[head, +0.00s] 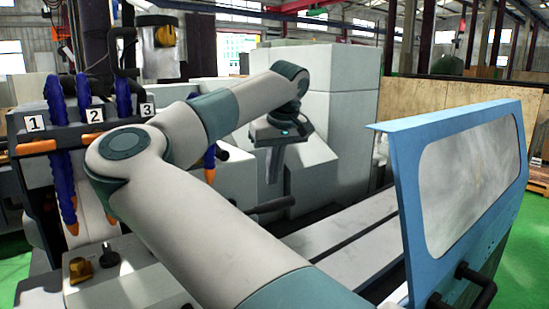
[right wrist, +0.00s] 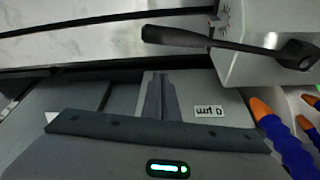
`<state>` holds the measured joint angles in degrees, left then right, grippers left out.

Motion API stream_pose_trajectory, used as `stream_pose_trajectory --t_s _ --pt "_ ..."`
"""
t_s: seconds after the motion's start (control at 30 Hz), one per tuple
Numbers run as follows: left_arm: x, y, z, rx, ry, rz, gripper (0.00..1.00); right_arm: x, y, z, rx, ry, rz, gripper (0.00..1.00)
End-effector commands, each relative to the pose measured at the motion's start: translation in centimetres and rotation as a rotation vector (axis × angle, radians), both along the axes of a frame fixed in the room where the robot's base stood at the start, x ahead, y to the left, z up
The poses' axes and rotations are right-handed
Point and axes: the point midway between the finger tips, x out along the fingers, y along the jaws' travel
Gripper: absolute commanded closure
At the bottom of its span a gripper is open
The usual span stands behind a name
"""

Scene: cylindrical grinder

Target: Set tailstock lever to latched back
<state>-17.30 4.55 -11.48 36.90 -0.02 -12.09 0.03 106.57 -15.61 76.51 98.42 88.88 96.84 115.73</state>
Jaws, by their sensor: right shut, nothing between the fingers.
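The tailstock lever (right wrist: 225,43) is a black handle in the right wrist view. Its pivot is at the right on a light grey housing (right wrist: 275,20), and its grip points left. In the head view a dark lever handle (head: 270,205) shows just past my forearm, its left end close to the arm's edge. My right gripper (head: 272,178) points down in front of the white machine body, above that handle and apart from it. Its fingers (right wrist: 158,90) are shut and empty in the right wrist view, below the lever in the picture. My left gripper is out of view.
A blue door (head: 408,190) with a window stands at the right. Blue hoses (head: 122,95) with orange tips and number plates are at the left. My right arm hides much of the middle.

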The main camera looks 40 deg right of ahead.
Motion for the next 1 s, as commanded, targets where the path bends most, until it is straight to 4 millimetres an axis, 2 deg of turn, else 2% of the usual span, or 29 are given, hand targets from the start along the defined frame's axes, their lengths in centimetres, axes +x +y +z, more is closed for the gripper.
stream_pose_trajectory --t_s 0.1,0.23,0.53,1.0 --pt "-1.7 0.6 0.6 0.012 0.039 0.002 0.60 0.5 -0.2 -1.5 0.001 0.004 0.000 1.00" --pt "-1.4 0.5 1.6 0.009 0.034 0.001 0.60 1.1 -0.4 -3.6 0.001 0.002 -0.001 1.00" --pt "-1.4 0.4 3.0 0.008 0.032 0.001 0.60 -2.0 0.7 -3.4 0.001 0.000 -0.001 1.00" --pt "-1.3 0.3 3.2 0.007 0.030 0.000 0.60 -2.6 1.0 -3.6 0.000 0.000 0.001 1.00"
